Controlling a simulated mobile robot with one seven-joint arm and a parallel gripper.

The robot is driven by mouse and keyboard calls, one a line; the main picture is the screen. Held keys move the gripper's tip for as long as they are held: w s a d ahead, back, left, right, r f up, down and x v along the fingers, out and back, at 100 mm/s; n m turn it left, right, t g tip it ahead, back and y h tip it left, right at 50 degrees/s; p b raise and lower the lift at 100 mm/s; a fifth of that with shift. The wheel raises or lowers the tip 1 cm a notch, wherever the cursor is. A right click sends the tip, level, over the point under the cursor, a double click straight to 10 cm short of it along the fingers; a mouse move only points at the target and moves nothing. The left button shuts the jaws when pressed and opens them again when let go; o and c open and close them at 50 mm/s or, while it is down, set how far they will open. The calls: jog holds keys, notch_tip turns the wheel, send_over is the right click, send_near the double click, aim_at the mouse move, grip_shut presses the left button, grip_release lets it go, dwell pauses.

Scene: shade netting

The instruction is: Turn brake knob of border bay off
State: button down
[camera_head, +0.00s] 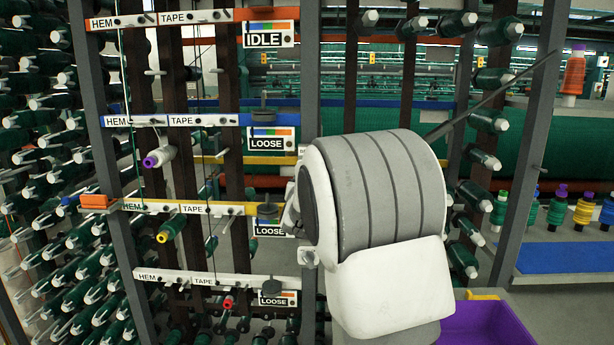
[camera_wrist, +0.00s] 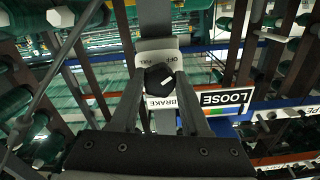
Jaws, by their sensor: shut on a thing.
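In the wrist view, a dark round brake knob (camera_wrist: 157,76) with a small white mark sits on a pale plate (camera_wrist: 156,46) on a grey post. The plate reads upside down, with OFF beyond the knob and BRAKE (camera_wrist: 160,102) on the near side. My gripper (camera_wrist: 159,84) has one finger on each side of the knob and is shut on it. A LOOSE sign (camera_wrist: 226,98) hangs just right of it, by a blue rail. In the head view, my pale arm hides the knob and fingers. I cannot read a bay name there.
In the head view, HEM and TAPE rails cross the rack, with an IDLE sign (camera_head: 268,34) at the top and LOOSE signs (camera_head: 269,139) below. Thread spools fill the left side. A purple bin (camera_head: 490,322) stands at lower right.

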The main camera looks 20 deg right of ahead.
jog(key=shift+n+p, duration=0.3)
jog(key=shift+n, duration=0.8)
jog(key=shift+c, duration=1.9)
grip_release()
jog(key=p+v, duration=0.1)
jog(key=v, duration=1.6)
jog(key=shift+s, duration=0.2)
